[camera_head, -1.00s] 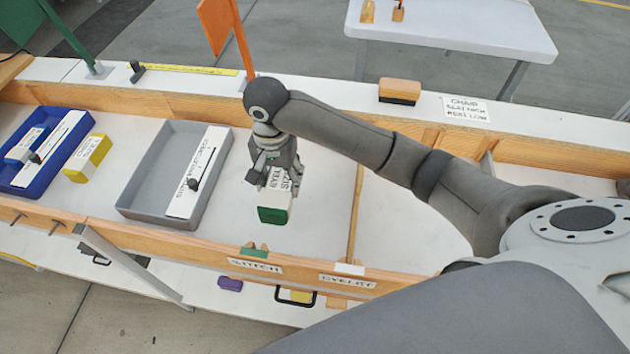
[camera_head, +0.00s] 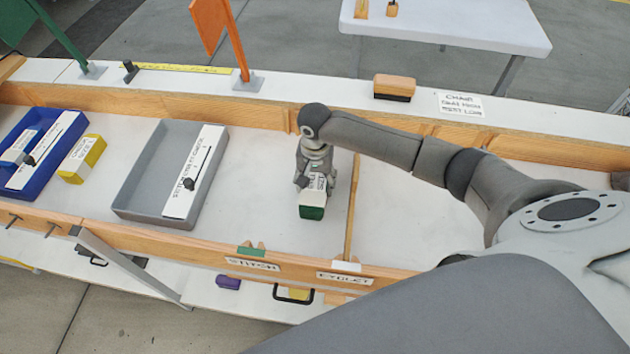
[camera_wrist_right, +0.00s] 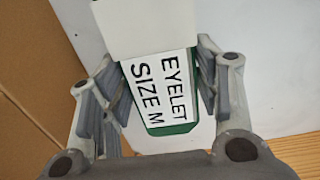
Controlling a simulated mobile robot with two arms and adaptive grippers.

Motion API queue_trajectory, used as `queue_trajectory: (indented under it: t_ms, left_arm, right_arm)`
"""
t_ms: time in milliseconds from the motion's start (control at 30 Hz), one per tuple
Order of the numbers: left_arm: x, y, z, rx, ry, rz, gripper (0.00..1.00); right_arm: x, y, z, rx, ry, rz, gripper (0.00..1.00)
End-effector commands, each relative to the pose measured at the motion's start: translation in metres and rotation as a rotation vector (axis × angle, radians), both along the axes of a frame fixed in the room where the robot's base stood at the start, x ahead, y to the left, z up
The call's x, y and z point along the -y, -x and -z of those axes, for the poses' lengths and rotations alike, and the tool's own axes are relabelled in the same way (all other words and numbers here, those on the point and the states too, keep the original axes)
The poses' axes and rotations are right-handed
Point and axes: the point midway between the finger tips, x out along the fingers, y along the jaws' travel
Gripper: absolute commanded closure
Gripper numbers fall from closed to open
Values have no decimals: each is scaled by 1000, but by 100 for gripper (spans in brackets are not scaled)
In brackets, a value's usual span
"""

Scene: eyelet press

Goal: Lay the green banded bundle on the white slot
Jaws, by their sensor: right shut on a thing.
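The green banded bundle (camera_head: 312,211) is a white block with a green end, in the bench bay left of the wooden divider. In the right wrist view, the bundle (camera_wrist_right: 160,98) carries a label reading EYELET SIZE M. My right gripper (camera_head: 316,183) is shut on it, with fingers on both sides in the wrist view. I cannot tell whether the bundle touches the bay floor. A white piece (camera_head: 346,266) sits on the front rail above the EYELET sign (camera_head: 345,279), near the divider's front end. My left gripper is out of view.
The wooden divider (camera_head: 352,205) stands just right of the bundle. A grey tray (camera_head: 140,202), yellow block (camera_head: 82,160) and blue tray (camera_head: 22,193) lie left. A green piece (camera_head: 251,250) sits above the STITCH sign (camera_head: 252,264). Bay floor right of the divider is clear.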

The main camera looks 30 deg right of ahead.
Motion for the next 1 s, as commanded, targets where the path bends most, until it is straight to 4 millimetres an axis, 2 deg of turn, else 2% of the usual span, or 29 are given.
queue_trajectory:
  t_ms: [300,333,500,867,1000]
  left_arm:
    - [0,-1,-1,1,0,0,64]
    - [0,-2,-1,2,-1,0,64]
    - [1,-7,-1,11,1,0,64]
    - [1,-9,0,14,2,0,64]
    - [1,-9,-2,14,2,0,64]
  right_arm:
    - [-1,0,1,1,-1,0,76]
    - [-1,0,2,-1,-1,0,42]
    - [-1,0,2,1,-1,0,22]
    - [0,-1,0,1,0,0,22]
    - [-1,-1,-17,3,-3,0,22]
